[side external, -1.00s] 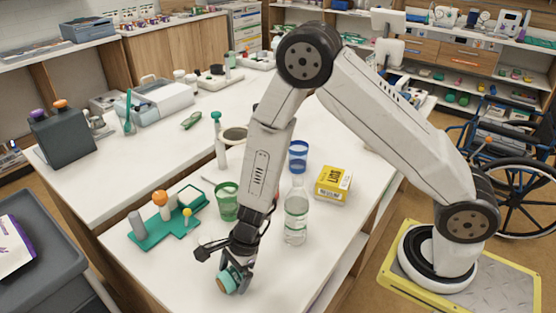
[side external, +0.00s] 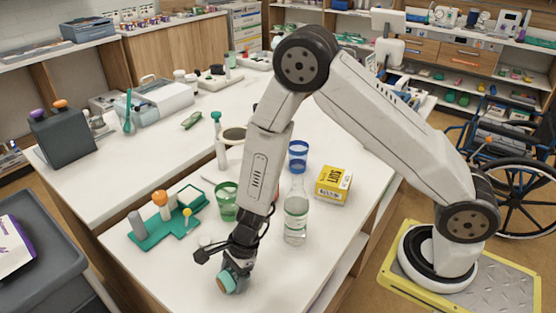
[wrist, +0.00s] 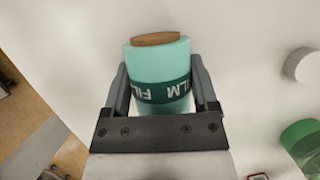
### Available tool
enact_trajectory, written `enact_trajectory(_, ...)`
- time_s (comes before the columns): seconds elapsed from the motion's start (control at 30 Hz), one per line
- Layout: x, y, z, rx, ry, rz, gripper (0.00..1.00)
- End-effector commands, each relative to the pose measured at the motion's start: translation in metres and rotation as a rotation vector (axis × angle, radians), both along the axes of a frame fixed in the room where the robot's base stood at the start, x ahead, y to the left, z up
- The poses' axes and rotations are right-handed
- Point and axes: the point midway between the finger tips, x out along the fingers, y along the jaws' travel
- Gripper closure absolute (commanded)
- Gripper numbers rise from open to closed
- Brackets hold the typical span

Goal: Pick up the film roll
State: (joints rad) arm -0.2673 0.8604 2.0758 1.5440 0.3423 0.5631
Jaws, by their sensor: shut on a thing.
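The film roll (wrist: 158,67) is a teal cylinder with a dark green band lettered "FILM" and a brown end. In the wrist view it sits between the two fingers of my gripper (wrist: 160,92), which is shut on it from both sides. In the side view the film roll (side external: 227,281) is at the front of the white table, with my gripper (side external: 236,271) around it. I cannot tell whether the roll touches the tabletop.
A green cup (side external: 227,205), a clear bottle (side external: 296,212) and a yellow box (side external: 333,184) stand behind my gripper. A green tray (side external: 150,241) with several upright items is to the left. The table's front edge is close to the roll.

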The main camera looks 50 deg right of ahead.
Motion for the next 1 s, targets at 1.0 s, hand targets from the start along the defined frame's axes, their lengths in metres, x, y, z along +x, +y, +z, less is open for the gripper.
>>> enact_trajectory(1.0, 0.001, 0.000, 0.067, 0.002, -0.005, 0.002, 0.91)
